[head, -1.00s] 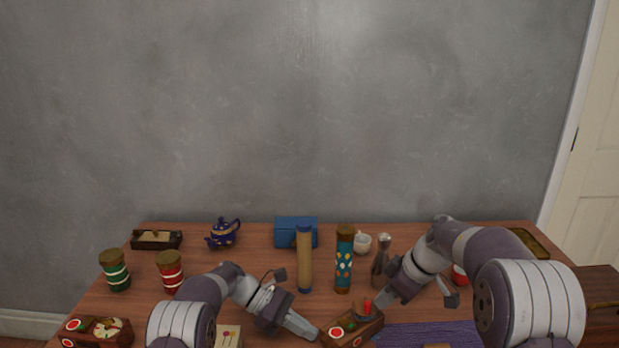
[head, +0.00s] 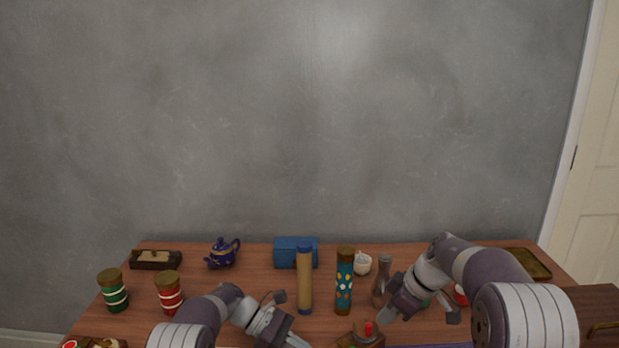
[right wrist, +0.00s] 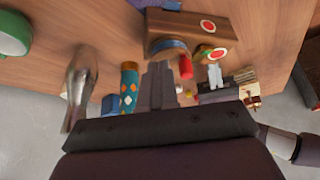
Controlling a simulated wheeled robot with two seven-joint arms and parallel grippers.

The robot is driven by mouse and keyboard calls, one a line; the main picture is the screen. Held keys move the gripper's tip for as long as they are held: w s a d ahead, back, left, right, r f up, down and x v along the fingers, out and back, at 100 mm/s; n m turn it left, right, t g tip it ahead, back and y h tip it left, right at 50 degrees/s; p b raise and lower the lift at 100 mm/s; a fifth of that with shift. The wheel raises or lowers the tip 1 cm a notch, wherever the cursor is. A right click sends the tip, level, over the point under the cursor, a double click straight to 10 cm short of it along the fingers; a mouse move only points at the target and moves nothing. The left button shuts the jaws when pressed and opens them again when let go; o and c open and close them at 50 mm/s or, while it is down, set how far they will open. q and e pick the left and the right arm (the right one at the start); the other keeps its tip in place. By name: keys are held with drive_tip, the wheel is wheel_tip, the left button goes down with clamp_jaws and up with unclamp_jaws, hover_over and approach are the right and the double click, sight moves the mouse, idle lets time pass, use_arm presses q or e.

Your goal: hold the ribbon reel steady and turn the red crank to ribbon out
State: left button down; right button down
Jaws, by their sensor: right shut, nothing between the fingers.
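The ribbon reel (head: 352,340) is a wooden box at the bottom edge of the head view, partly cut off. Its red crank (head: 369,328) stands up on top. In the right wrist view the reel (right wrist: 185,22) shows red-and-white discs, and the red crank (right wrist: 185,66) is right of my fingers. My right gripper (head: 384,313) is shut and empty, above and beside the crank, apart from it. It also shows in the right wrist view (right wrist: 158,80). My left gripper (head: 298,342) is low at the reel's left end; its fingertips (right wrist: 214,76) are near that end. Contact is unclear.
A patterned teal cylinder (head: 344,284), a tan cylinder (head: 304,280) and a metallic vase (head: 381,288) stand behind the reel. A white cup (head: 361,264), blue box (head: 295,253) and blue teapot (head: 222,254) are farther back. Red (head: 169,293) and green (head: 113,291) jars stand left.

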drive_tip(key=shift+d, duration=0.1)
wheel_tip(320, 180, up, 6)
drive_tip(key=shift+d, duration=0.25)
drive_tip(key=shift+s, duration=0.1)
use_arm(q)
drive_tip(key=c, duration=1.4)
unclamp_jaws()
drive_tip(key=shift+o, duration=0.2)
